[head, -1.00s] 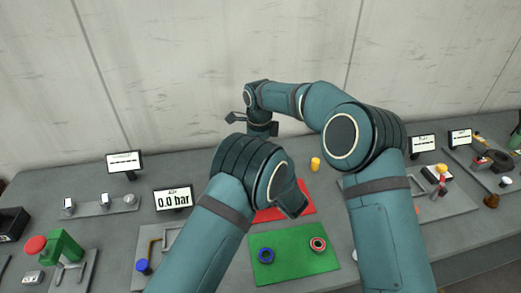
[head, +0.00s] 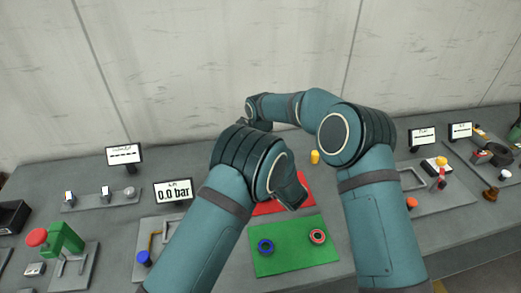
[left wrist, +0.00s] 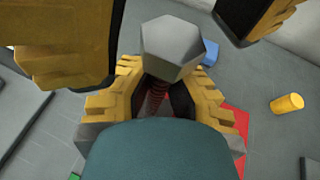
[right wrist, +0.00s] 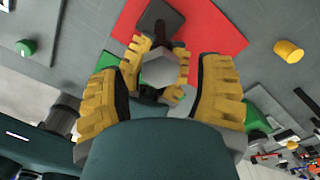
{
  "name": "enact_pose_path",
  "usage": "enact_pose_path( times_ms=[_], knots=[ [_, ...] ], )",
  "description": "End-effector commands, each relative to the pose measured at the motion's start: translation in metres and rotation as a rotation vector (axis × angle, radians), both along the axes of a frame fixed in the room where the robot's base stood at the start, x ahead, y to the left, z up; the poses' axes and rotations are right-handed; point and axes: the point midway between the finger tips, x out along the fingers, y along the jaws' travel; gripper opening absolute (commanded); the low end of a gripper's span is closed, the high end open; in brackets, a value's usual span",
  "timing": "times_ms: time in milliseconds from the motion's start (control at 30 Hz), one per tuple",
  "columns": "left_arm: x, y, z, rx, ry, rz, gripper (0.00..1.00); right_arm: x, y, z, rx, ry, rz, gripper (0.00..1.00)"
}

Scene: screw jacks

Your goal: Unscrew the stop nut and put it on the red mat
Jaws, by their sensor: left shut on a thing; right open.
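A grey hexagonal stop nut (left wrist: 172,48) sits at the end of the brown-red screw (left wrist: 155,95) of the screw jack. The nut also shows in the right wrist view (right wrist: 160,69), with the jack's dark base (right wrist: 158,19) beyond it over the red mat (right wrist: 210,35). My left gripper (left wrist: 160,85) is shut around the jack's screw, just beyond the nut. My right gripper (right wrist: 158,95) is open, its fingers on either side of the nut with gaps visible. In the head view my arms hide the jack and most of both grippers.
The red mat (head: 302,190) lies behind a green mat (head: 290,258) bearing a blue ring (head: 265,246) and a red ring (head: 317,236). A yellow-orange cylinder (head: 315,157) stands behind. A gauge sign (head: 173,190) and a green press (head: 65,240) stand left.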

Motion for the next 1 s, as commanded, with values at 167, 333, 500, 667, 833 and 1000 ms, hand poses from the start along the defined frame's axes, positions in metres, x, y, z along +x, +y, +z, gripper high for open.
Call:
enact_pose_path(
  times_ms=[167, 333, 500, 667, 833, 1000],
  knots=[
    [-0.0001, 0.0015, -0.0010, 0.001, 0.002, 0.001, 0.00, -0.0004, 0.0004, -0.0112, 0.000, 0.001, 0.001, 0.67],
    [-0.0001, 0.0015, -0.0010, 0.001, 0.002, 0.002, 0.00, -0.0002, 0.0004, -0.0125, 0.000, 0.000, 0.001, 0.67],
    [-0.0001, 0.0014, -0.0011, 0.001, 0.002, 0.002, 0.00, -0.0002, 0.0002, -0.0122, 0.000, 0.000, 0.001, 0.51],
    [-0.0001, 0.0014, -0.0011, 0.001, 0.002, 0.001, 0.00, -0.0003, 0.0003, -0.0121, 0.000, 0.000, 0.001, 0.00],
    [-0.0001, 0.0013, -0.0012, 0.000, 0.003, 0.001, 0.00, -0.0005, 0.0006, -0.0121, 0.001, 0.001, 0.003, 0.00],
    [0.0000, 0.0012, -0.0012, 0.000, 0.003, 0.001, 0.00, -0.0005, 0.0008, -0.0119, 0.001, 0.001, 0.123, 0.00]
  ],
)
